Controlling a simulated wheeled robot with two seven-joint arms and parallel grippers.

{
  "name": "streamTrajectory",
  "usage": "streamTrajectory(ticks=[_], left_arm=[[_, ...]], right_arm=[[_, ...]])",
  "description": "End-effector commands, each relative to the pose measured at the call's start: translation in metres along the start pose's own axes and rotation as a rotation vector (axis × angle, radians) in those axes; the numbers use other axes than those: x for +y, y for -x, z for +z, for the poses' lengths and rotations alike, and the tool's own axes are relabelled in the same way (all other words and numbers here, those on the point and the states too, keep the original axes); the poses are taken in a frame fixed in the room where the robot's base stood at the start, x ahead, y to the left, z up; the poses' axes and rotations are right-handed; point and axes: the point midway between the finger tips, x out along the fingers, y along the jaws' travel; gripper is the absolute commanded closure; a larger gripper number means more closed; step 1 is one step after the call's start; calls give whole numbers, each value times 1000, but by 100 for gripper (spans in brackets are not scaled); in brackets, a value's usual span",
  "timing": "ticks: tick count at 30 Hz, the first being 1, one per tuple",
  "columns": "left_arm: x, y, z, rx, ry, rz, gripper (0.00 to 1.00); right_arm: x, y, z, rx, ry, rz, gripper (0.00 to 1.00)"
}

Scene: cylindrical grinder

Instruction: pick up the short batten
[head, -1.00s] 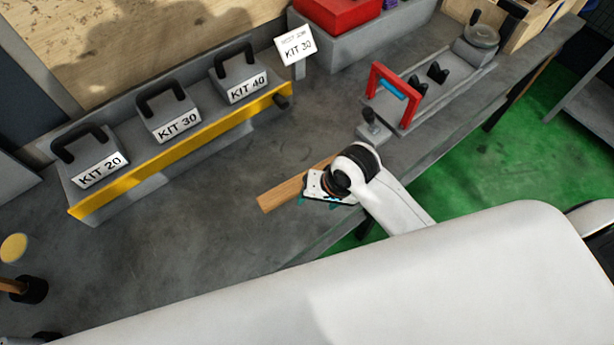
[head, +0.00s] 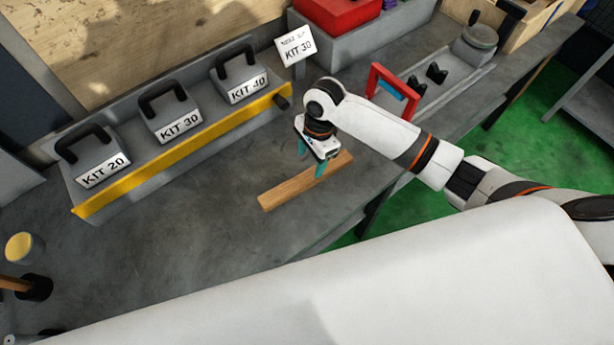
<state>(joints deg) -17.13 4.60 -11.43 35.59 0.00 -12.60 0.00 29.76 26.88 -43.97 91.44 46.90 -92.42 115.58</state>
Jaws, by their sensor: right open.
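The short batten (head: 287,192) is a light wooden strip lying on the grey bench top, in the middle of the head view, running from lower left to upper right. My right gripper (head: 311,163) points down at the batten's right half, with teal fingertips apart. One fingertip shows on the far side of the batten and the other overlaps the batten in the picture. I cannot tell whether the fingers touch it. The batten's upper right end is visible past the gripper. My left gripper is not in view.
A grey rack with a yellow front strip (head: 180,152) holds blocks labelled KIT 20, KIT 30 and KIT 40 behind the batten. A KIT 30 sign (head: 296,46) and a red-framed fixture (head: 394,92) stand farther back. The bench (head: 190,250) is clear left of the batten.

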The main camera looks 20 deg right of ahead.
Motion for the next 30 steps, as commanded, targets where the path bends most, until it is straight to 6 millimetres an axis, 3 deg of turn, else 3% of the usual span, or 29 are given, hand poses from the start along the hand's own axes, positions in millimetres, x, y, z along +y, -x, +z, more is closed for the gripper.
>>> streamTrajectory(ticks=[7,15,23,30], left_arm=[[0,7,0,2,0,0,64],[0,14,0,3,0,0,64],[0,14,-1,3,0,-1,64],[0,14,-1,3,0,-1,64]], right_arm=[[-4,-19,-3,0,2,-2,38],[-7,-56,-5,-1,3,0,38],[-7,-60,-5,0,3,2,38],[-7,-60,-5,0,3,2,74]])
